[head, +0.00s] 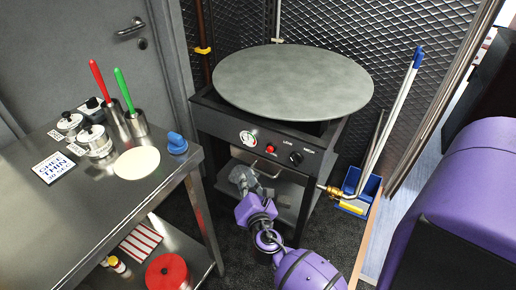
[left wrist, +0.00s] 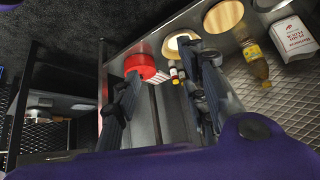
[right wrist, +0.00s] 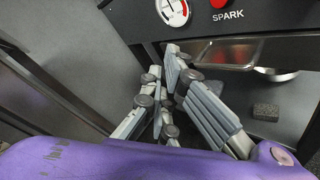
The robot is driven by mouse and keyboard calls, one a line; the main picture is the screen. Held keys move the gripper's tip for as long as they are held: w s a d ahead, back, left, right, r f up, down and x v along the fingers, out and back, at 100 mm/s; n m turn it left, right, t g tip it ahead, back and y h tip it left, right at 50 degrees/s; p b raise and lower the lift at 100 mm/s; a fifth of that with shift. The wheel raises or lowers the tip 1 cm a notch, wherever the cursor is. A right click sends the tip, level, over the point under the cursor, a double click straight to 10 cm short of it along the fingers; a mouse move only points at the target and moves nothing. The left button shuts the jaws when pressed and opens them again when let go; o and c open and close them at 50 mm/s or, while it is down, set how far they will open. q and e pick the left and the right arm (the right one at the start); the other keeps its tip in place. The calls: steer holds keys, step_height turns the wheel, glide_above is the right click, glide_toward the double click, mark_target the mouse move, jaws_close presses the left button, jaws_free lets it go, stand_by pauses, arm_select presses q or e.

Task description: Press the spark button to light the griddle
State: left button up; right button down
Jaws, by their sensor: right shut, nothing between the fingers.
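The round grey griddle (head: 292,80) sits on a black stand. Its front panel (head: 225,128) carries a white gauge (head: 248,138), the small red spark button (head: 270,149) and a black knob (head: 296,158). In the right wrist view the red button (right wrist: 219,3) is cut by the top edge, above the word SPARK, right of the gauge (right wrist: 173,10). My right gripper (head: 240,174) is shut and empty, below and left of the button, apart from it. Its fingers also show in the right wrist view (right wrist: 165,62). My left gripper (left wrist: 165,75) is open and empty, seen only in the left wrist view.
A steel table (head: 85,190) on the left holds jars, red- and green-handled tools, a pale disc (head: 137,162) and a sign (head: 54,167). A brass valve (head: 328,190) and a blue bin (head: 358,190) stand right of the stand. Mesh walls close the back.

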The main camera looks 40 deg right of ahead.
mark_target(270, 150)
arm_select(q)
steer(key=shift+s+f, duration=0.15)
steer(key=shift+s, duration=0.5)
steer(key=shift+s+f, duration=0.15)
steer(key=shift+s, duration=0.45)
arm_select(e)
steer(key=w+d, duration=0.2)
steer(key=d, duration=0.6)
steer(key=shift+w+d+n, duration=0.25)
steer(key=shift+w+n, duration=0.05)
steer(key=shift+w, duration=0.1)
arm_select(q)
steer(key=shift+w, duration=0.2)
steer(key=shift+w+d+r, duration=0.1)
steer(key=shift+w+d, duration=0.05)
steer(key=shift+w, duration=0.25)
steer(key=shift+s, duration=0.2)
